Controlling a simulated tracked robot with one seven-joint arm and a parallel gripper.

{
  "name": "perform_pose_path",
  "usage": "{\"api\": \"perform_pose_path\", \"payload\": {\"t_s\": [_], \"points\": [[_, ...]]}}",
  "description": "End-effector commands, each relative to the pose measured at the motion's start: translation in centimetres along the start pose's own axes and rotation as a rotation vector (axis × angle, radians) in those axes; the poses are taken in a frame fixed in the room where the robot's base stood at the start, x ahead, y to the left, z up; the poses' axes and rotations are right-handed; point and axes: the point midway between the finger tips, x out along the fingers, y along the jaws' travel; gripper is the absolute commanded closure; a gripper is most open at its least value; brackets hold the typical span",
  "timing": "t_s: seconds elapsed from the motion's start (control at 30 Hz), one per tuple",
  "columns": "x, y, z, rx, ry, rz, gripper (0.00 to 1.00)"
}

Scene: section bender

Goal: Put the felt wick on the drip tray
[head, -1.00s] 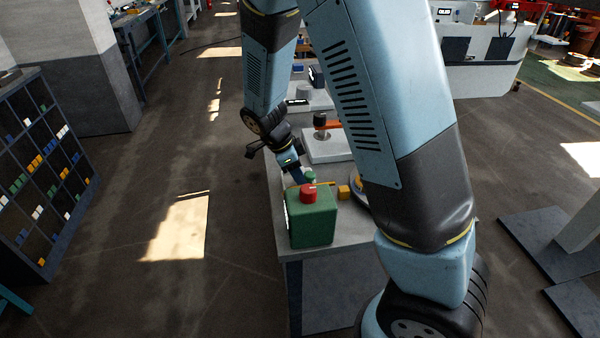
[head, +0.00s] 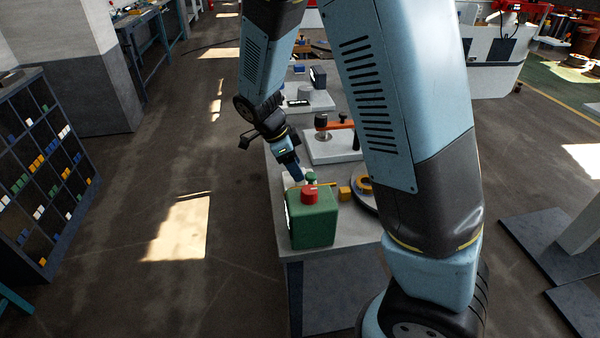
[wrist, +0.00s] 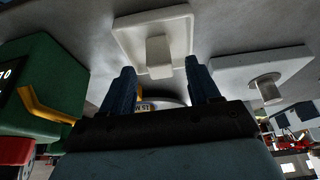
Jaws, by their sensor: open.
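In the wrist view, a pale, square, shallow-rimmed drip tray (wrist: 124,36) lies on the grey bench top, which shows at the top of the picture. A small cream block, which looks like the felt wick (wrist: 159,58), appears to sit on the tray. My gripper (wrist: 164,82) is open, with its two blue fingers apart and the wick seen between and beyond them; no finger visibly touches it. In the head view my gripper (head: 298,176) points down behind the green box. The wick and tray cannot be made out there.
A green box (head: 312,222) with a red button (head: 309,195) and a yellow bar stands at the near bench end, close to my gripper. A yellow block (head: 345,193) and a white plate (head: 332,148) with an orange-handled device lie farther right and back.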

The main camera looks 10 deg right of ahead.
Motion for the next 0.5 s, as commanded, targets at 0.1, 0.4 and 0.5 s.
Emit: {"api": "perform_pose_path", "payload": {"t_s": [0.1, 0.4, 0.5], "points": [[-2.6, -0.1, 0.1, -0.001, -0.003, -0.004, 0.39], [-7.2, 0.0, 0.0, 0.000, -0.001, -0.001, 0.39], [-8.0, 0.0, 0.0, 0.000, -0.001, 0.000, 0.39]]}}
